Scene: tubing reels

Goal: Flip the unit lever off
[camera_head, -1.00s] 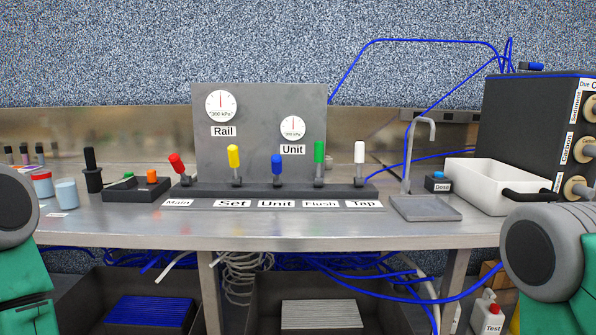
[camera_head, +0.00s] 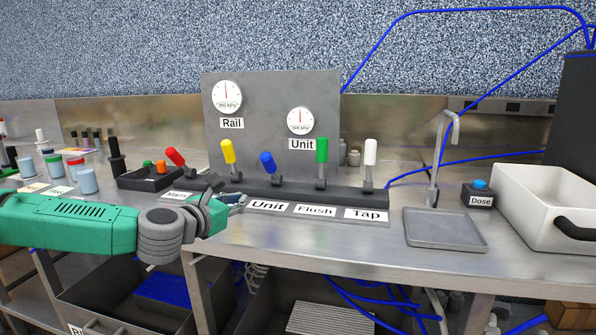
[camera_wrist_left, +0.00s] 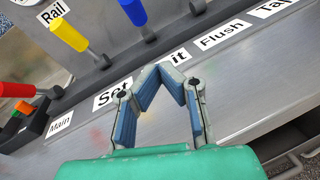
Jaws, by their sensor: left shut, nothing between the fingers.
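The unit lever (camera_head: 267,162) has a blue handle and stands behind the "Unit" label (camera_head: 268,205). Its top leans left in the head view, and it looks shorter than the yellow and green levers. My left gripper (camera_head: 240,199) is shut and empty. It is over the front of the panel base by the "Set" label, left of and nearer than the unit lever, not touching it. In the left wrist view the finger pads (camera_wrist_left: 161,76) meet, and the blue handle (camera_wrist_left: 134,12) is beyond them at the top. My right gripper is out of view.
A yellow lever (camera_head: 228,151) stands just left of the unit lever, a red one (camera_head: 175,156) farther left. Green (camera_head: 321,150) and white (camera_head: 370,152) levers stand to the right. A grey tray (camera_head: 445,230) and a white basin (camera_head: 545,205) are at the right. The bench front is clear.

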